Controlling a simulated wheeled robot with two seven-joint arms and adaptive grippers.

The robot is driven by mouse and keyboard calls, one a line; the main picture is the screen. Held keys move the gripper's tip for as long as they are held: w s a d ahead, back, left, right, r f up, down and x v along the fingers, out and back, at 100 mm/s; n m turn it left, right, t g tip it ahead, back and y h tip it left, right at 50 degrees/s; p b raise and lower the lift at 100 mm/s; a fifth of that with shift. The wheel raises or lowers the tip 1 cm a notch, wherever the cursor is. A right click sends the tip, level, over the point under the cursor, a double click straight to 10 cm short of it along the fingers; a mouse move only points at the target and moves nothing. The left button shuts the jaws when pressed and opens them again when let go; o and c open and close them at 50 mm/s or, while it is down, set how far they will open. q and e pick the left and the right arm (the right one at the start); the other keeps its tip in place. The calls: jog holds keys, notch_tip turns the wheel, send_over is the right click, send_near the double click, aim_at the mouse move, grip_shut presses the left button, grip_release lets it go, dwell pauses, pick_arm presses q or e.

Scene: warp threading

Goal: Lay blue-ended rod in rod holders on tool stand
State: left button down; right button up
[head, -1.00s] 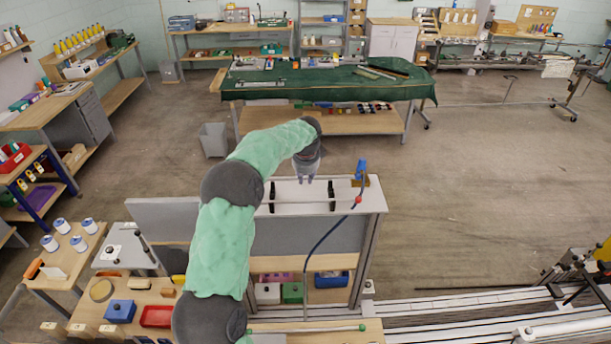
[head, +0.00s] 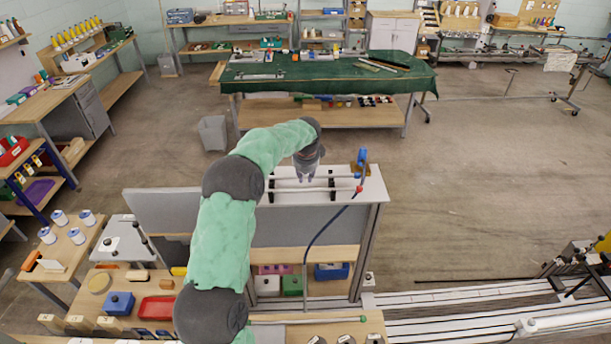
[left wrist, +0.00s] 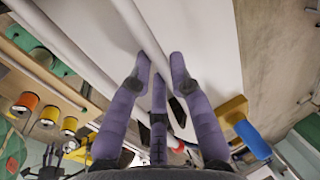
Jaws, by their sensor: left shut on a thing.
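The tool stand (head: 225,224) has a white top with two black rod holders, a left one (head: 271,190) and a right one (head: 332,190). My left gripper (head: 307,178) is over the top between the holders, shut on a pale rod (head: 288,178) that runs across the stand. In the left wrist view its purple fingers (left wrist: 158,66) close around the rod (left wrist: 138,32). The rod's right end comes close to blue parts at the stand's right side, so I cannot tell its end colour clearly. Whether it touches the holders is unclear. My right gripper is out of view.
A red-ended rod (head: 300,190) lies across the front of the stand top. A blue upright piece (head: 362,157) stands at the right end, near a dark blue hose (head: 325,228). A green-ended rod (head: 310,321) lies below on a bench.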

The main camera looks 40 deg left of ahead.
pick_arm(q)
jog(key=shift+f+b, duration=0.3)
jog(key=shift+f, duration=0.15)
dwell(0.3)
jog(key=c, duration=1.1)
grip_release()
jog(key=shift+o, duration=0.2)
jog(key=v, duration=1.2)
jog(key=shift+f, duration=0.1)
